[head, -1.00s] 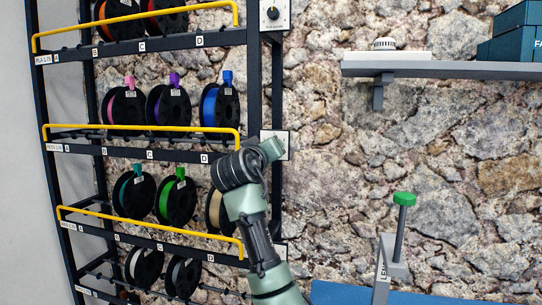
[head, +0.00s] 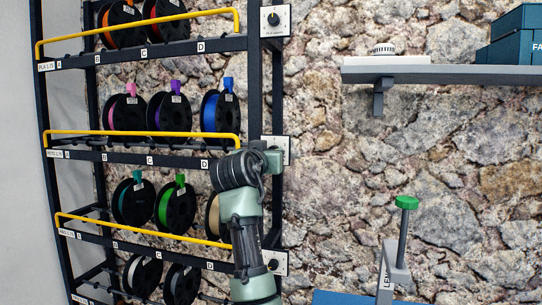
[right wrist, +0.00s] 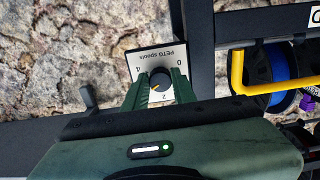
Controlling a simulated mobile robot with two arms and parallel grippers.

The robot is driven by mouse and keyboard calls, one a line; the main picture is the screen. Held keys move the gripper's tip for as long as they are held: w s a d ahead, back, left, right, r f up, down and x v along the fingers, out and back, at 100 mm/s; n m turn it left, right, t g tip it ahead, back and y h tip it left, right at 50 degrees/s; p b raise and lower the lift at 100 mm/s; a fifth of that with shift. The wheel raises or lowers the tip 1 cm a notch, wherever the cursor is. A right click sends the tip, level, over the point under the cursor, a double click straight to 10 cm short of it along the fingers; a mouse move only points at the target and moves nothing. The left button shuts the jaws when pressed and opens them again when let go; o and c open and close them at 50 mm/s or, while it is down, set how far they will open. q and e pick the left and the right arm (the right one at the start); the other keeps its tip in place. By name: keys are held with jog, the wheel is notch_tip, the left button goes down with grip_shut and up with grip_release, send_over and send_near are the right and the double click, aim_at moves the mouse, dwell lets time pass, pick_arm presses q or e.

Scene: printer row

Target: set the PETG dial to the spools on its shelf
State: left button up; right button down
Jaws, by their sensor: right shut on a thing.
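My right gripper (right wrist: 160,91) is shut on the knob. In the head view it (head: 271,160) covers most of the plate (head: 284,148). On the PETG shelf (head: 130,157) hang a pink spool (head: 128,112), a purple spool (head: 175,113) and a blue spool (head: 221,111). My left gripper is out of view.
Other rack levels carry more spools, with a dial plate (head: 275,20) above and another (head: 275,262) below. Yellow bars (head: 140,133) run along the shelf fronts. A grey wall shelf (head: 440,73) and a green-topped lever (head: 406,203) stand to the right.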

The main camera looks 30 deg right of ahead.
jog(key=shift+w+f, duration=0.1)
jog(key=shift+f, duration=0.25)
jog(key=c, duration=1.3)
grip_release()
jog(key=shift+o, duration=0.7)
jog(key=shift+a+r, duration=0.1)
jog(key=shift+r, duration=0.1)
jog(key=b+v, duration=0.2)
jog(key=v, duration=0.6)
